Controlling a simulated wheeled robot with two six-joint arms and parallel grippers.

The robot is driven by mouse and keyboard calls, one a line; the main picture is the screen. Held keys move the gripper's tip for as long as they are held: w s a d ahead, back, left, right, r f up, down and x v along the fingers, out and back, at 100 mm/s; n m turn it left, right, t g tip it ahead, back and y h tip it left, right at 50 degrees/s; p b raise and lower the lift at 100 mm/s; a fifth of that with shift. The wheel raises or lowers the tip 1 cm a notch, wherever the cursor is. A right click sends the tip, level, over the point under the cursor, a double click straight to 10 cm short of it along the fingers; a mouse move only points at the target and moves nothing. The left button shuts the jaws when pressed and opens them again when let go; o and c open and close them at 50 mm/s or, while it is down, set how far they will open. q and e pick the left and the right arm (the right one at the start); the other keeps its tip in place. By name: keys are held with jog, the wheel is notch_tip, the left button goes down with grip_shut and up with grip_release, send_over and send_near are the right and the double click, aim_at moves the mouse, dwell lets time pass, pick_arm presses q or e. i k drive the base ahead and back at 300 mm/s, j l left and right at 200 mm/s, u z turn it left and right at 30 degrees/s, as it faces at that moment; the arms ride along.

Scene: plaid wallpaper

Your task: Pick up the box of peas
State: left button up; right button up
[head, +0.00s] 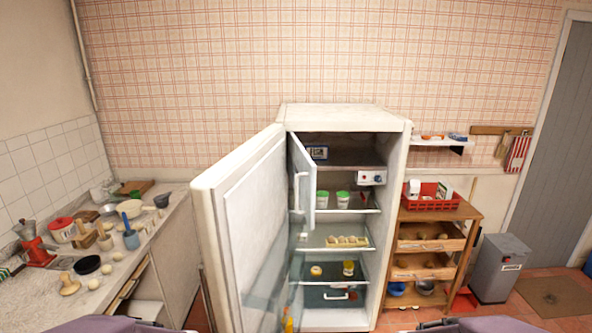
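A small box with a dark blue and white face (318,153) lies in the top freezer compartment of the open fridge, at its left side. It may be the box of peas, but its print is too small to read. The inner freezer flap (302,190) stands swung open on the left and borders the view of the box. Only parts of my two arms show at the bottom left and bottom right edges. Neither gripper is in view.
The fridge door (245,225) stands wide open to the left. Shelves hold two green-lidded tubs (322,200), an egg tray (347,242) and jars. A cluttered counter (115,285) is at left. A wooden drawer unit (455,214) and grey bin (499,268) stand at right.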

aim_at(445, 191)
jog(key=i+l, duration=0.3)
jog(key=l, duration=0.15)
jog(key=i+l+u, duration=0.1)
jog(key=i+l, duration=0.2)
jog(key=l, duration=0.15)
jog(key=i+l, duration=0.3)
jog(key=l, duration=0.2)
jog(key=i+l+u, duration=0.15)
jog(key=l, duration=0.3)
jog(key=i+l, duration=0.35)
jog(key=l, duration=0.15)
jog(key=i+l+u, duration=0.1)
jog(key=i+l, duration=0.2)
jog(key=l, duration=0.2)
jog(key=i+l, duration=0.2)
jog(key=l, duration=0.35)
jog(key=i+l+u, duration=0.1)
jog(key=i+l, duration=0.15)
jog(key=l, duration=0.25)
